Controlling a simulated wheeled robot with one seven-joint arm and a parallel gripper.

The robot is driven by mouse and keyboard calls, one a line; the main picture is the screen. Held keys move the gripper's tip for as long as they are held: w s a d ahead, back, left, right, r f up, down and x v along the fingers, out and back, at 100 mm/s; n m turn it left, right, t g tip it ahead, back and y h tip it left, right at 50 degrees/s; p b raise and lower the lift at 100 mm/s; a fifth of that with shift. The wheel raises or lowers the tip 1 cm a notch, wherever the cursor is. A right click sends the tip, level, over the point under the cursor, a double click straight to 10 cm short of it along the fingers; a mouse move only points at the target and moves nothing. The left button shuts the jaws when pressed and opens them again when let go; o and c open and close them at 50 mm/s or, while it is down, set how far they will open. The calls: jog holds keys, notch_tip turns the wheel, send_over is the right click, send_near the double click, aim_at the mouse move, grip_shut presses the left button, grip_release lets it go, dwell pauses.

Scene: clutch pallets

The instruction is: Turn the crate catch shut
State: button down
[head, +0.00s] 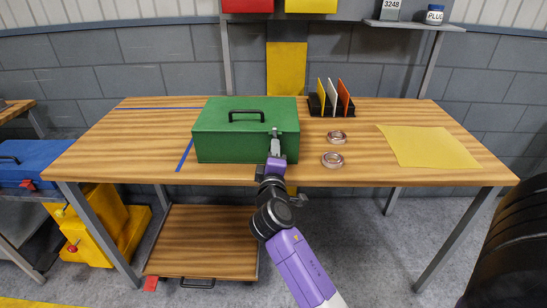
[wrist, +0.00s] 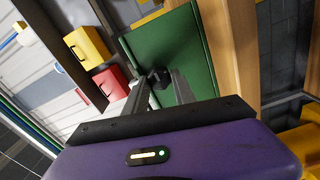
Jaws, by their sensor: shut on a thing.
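A closed green crate (head: 228,142) with a black handle (head: 245,115) on its lid stands on the workbench. Its green face (wrist: 190,45) fills the upper middle of the wrist view. My gripper (head: 275,134) is at the right part of the crate's front. In the wrist view its two grey fingers close on a small dark catch (wrist: 158,76) on the green face. In the head view the fingers largely hide the catch, and I cannot tell how far it is turned.
The wooden workbench (head: 130,150) also holds two metal rings (head: 332,160), a black rack with upright coloured plates (head: 332,98) and a yellow sheet (head: 428,146) at the right. Blue tape (head: 185,155) lies left of the crate. The bench's left end is clear.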

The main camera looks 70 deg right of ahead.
jog(key=shift+f, duration=0.1)
dwell(0.3)
jog(key=c, duration=1)
grip_release()
jog(key=shift+c, duration=0.2)
jog(key=b+v, duration=0.1)
jog(key=v, duration=0.6)
jog(key=shift+s+a, duration=0.2)
jog(key=shift+a, duration=0.2)
